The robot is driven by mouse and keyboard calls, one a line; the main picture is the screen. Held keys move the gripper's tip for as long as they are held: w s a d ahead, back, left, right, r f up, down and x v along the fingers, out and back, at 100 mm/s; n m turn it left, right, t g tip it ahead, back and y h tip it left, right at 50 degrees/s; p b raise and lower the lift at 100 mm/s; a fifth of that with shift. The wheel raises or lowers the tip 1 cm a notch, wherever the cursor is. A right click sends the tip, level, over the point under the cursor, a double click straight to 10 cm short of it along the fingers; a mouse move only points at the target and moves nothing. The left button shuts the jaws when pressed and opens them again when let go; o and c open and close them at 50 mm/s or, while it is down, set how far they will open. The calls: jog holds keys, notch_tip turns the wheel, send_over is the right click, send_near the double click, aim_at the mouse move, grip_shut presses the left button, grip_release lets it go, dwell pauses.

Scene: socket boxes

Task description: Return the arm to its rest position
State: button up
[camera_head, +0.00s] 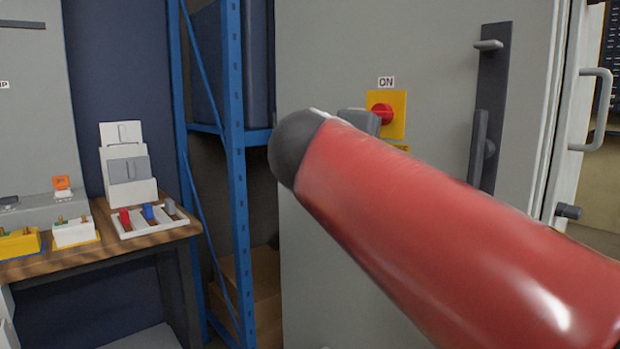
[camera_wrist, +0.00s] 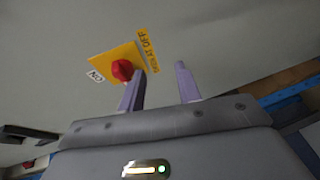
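My red arm reaches from the lower right across the head view and hides most of my gripper there. In the wrist view my gripper (camera_wrist: 160,85) has its two fingers apart with nothing between them. A red rotary switch (camera_head: 381,113) on a yellow plate (camera_head: 399,104) is mounted on the grey cabinet, under an "ON" label (camera_head: 386,82). In the wrist view the red knob (camera_wrist: 122,69) is just beyond the left finger. I cannot tell whether the finger touches it.
The grey cabinet front (camera_head: 330,230) fills the middle, with a dark handle (camera_head: 487,130) at right. A blue shelf rack (camera_head: 236,170) stands left of it. A wooden bench (camera_head: 100,248) at left holds a white tray (camera_head: 150,222) with coloured pieces and socket boxes (camera_head: 73,233).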

jog(key=s+f+m+g+y, duration=0.2)
jog(key=s+f, duration=0.5)
jog(key=f, duration=0.4)
jog(key=s+d+f+m+g+y, duration=0.1)
jog(key=s+f+m+g+y, duration=0.2)
jog(key=f, duration=0.9)
jog(key=s+d+f+m+g+y, duration=0.1)
jog(key=s+f+m, duration=0.4)
jog(key=s+f, duration=0.5)
jog(key=shift+s+f+m+g+y, duration=0.35)
jog(key=shift+f+g+y, duration=0.55)
jog(key=shift+y, duration=0.3)
